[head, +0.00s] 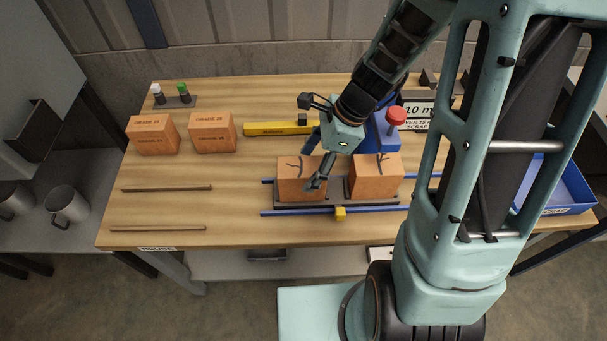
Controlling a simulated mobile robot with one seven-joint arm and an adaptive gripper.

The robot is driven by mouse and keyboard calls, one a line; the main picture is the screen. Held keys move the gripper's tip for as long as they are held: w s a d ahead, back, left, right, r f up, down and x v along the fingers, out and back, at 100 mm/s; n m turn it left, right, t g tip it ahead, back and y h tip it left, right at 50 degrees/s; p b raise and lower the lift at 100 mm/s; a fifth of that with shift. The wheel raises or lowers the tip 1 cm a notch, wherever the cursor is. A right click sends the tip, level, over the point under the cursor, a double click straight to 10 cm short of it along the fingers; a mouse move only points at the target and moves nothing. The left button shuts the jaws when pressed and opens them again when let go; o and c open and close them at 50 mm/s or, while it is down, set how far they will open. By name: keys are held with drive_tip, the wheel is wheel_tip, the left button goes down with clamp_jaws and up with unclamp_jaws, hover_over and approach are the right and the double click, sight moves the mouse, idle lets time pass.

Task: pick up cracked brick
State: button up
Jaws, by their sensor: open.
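Two orange bricks with dark cracks stand on a dark plate (336,202) between blue rails. The left cracked brick (290,185) is under my gripper; the right cracked brick (375,181) stands a little to its right. My gripper (314,163) is open, with its fingers at the left brick. One finger reaches down in front of that brick's right side and hides part of it. I cannot tell whether the fingers touch it. Two more orange bricks, lettered on their faces, stand at the left: one brick (152,139) and another brick (213,135).
A yellow level (268,129) lies behind the plate. A blue device (382,137) with a red knob (396,117) stands behind the right brick. Two thin wooden strips (166,188) (158,228) lie at the left. A blue tray (569,210) is at the right, partly behind my arm.

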drive_tip(key=x, duration=0.2)
drive_tip(key=shift+a+f, duration=0.15)
drive_tip(key=shift+f, duration=0.2)
drive_tip(key=shift+w+a+x, duration=0.15)
drive_tip(key=shift+x, duration=0.7)
drive_tip(key=shift+w+a+x, duration=0.1)
drive_tip(key=shift+w+x, duration=0.05)
drive_tip(key=shift+x, duration=0.7)
drive_tip(key=shift+w+a+x, duration=0.15)
drive_tip(key=shift+x, duration=0.7)
drive_tip(key=shift+r, duration=0.15)
drive_tip(key=c, duration=1.7)
drive_tip(key=shift+r, duration=0.2)
